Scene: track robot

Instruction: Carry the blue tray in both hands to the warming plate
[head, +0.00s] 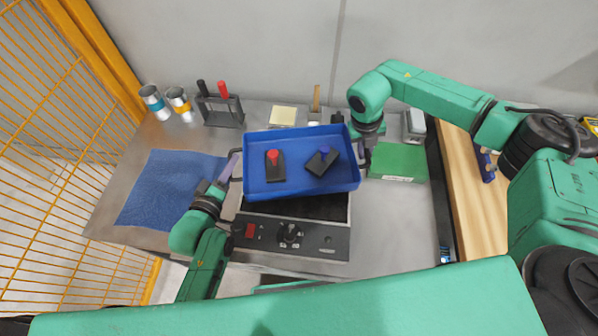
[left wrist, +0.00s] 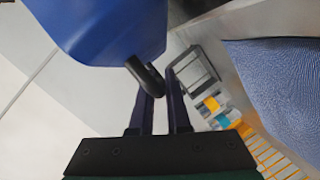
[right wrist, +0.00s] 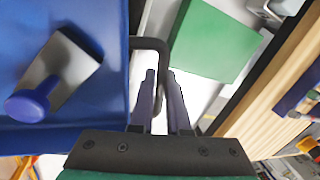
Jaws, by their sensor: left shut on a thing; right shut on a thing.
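The blue tray (head: 301,191) is in the middle of the head view, above the back part of the warming plate (head: 291,236). It looks roughly level. It carries a dark block with a red knob (head: 274,166) and a dark block with a blue knob (head: 322,160). My left gripper (head: 230,171) is shut on the tray's left handle, which also shows in the left wrist view (left wrist: 145,77). My right gripper (head: 364,153) is shut on the tray's right handle, seen in the right wrist view (right wrist: 150,44). The tray hides much of the plate's dark top.
A blue cloth (head: 168,189) lies left of the tray. A green box (head: 398,162) sits close on the right. Two cans (head: 155,101), a rack (head: 219,108) and a cream pad (head: 283,116) stand at the back. A yellow mesh fence (head: 60,150) borders the left.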

